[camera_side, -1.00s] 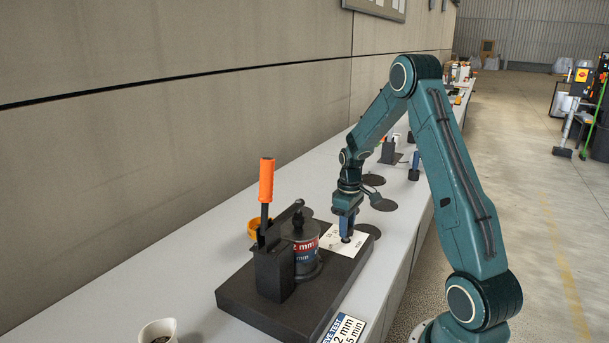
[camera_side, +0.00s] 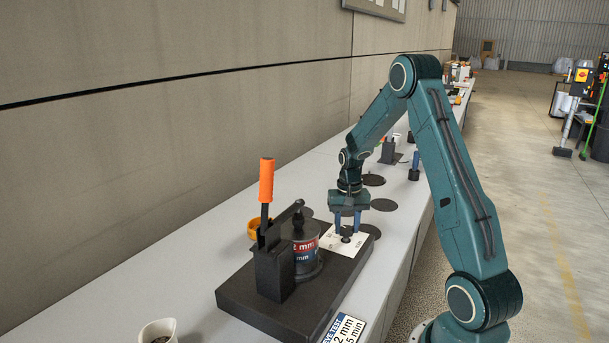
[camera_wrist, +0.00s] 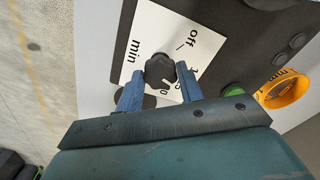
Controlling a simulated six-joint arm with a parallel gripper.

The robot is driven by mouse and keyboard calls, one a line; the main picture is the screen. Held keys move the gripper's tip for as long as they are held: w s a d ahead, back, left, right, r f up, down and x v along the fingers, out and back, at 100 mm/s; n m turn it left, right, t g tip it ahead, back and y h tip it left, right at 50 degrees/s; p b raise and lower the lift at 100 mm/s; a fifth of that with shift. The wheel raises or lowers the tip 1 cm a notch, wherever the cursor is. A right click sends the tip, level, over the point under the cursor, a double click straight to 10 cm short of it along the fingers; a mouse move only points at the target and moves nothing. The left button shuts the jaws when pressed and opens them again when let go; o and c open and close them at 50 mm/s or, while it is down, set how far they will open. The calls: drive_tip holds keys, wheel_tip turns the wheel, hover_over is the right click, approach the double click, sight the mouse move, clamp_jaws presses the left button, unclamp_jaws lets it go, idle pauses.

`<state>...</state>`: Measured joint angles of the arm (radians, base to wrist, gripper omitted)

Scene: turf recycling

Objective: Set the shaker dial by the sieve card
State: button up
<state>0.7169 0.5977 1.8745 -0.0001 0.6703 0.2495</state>
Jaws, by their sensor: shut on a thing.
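The dial's dark knob (camera_wrist: 160,68) sits on a white plate (camera_wrist: 148,28) marked "off", "min" and partly hidden numbers. My gripper (camera_wrist: 161,82) is shut on the knob, one blue finger on each side. In the side view my gripper (camera_side: 346,232) points down onto the white dial plate (camera_side: 334,246) at the far right of the shaker base (camera_side: 238,296); the fingers partly hide the knob there. I cannot tell which number the knob points to. The sieve card (camera_side: 344,328) lies at the bench's front edge and reads "2 mm" and "5 min".
An orange ring (camera_side: 253,228) lies behind. A green button (camera_wrist: 234,90) is near the dial. A white cup (camera_side: 158,332) stands front left.

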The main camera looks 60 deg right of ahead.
sight(347, 228)
drive_tip(key=shift+w+m, duration=0.1)
drive_tip(key=shift+m, duration=1.2)
drive_tip(key=shift+r, duration=0.1)
drive_tip(key=o, duration=1)
wheel_tip(347, 228, up, 14)
drive_tip(key=shift+f, duration=0.15)
